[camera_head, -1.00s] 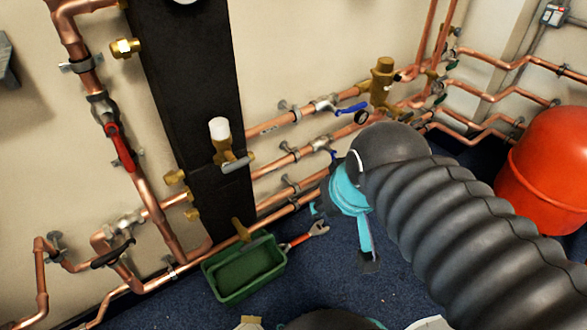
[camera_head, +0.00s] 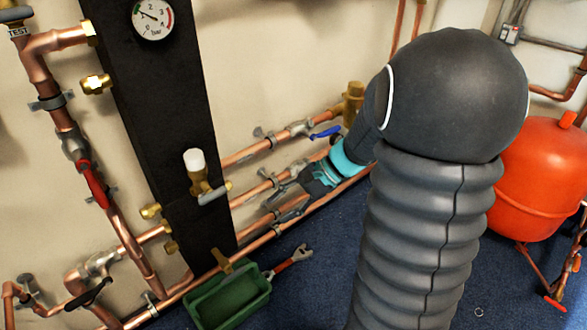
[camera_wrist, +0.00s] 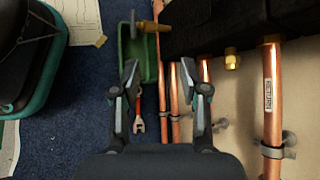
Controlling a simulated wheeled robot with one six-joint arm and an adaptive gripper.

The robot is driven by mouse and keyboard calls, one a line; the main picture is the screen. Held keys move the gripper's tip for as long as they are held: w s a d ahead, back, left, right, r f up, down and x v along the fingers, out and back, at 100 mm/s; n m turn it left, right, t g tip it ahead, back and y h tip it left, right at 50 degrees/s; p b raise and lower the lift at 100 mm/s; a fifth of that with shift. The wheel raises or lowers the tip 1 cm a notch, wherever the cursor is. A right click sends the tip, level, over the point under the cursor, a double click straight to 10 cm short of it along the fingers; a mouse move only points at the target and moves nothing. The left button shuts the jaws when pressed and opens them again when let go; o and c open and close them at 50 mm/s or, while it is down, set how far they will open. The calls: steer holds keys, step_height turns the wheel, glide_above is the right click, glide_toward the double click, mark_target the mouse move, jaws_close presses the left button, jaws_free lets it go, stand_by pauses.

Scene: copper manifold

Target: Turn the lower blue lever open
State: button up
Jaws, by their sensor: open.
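The lower blue lever is not visible now; my arm and gripper cover the part of the lower pipes where it showed earlier. The upper blue lever (camera_head: 326,132) sits on the valve of the top copper pipe, just above my gripper. My gripper (camera_head: 284,200) is in front of the lower copper pipes, its fingers pointing left. In the wrist view my gripper (camera_wrist: 168,82) has its two fingers spread apart with nothing held between them. Copper pipes (camera_wrist: 174,100) show beyond and between the fingers; contact cannot be told.
A green tray (camera_head: 230,302) and red-handled wrench (camera_head: 286,262) lie on the blue floor below the pipes. A black panel (camera_head: 150,100) with a gauge (camera_head: 153,18) and white-capped valve (camera_head: 197,175) stands left. A red-lever valve (camera_head: 92,187) is further left. A red tank (camera_head: 540,180) stands right.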

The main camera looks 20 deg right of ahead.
steer(key=w+d+f+m+t, duration=0.5)
steer(key=d+f+m+t, duration=0.2)
steer(key=d+f+m, duration=0.4)
steer(key=w+d+f+m+t, duration=0.65)
steer(key=d+f, duration=0.25)
steer(key=d, duration=0.4)
steer(key=x, duration=1.2)
steer(key=shift+w+f, duration=0.1)
steer(key=shift+d, duration=0.1)
jaws_close()
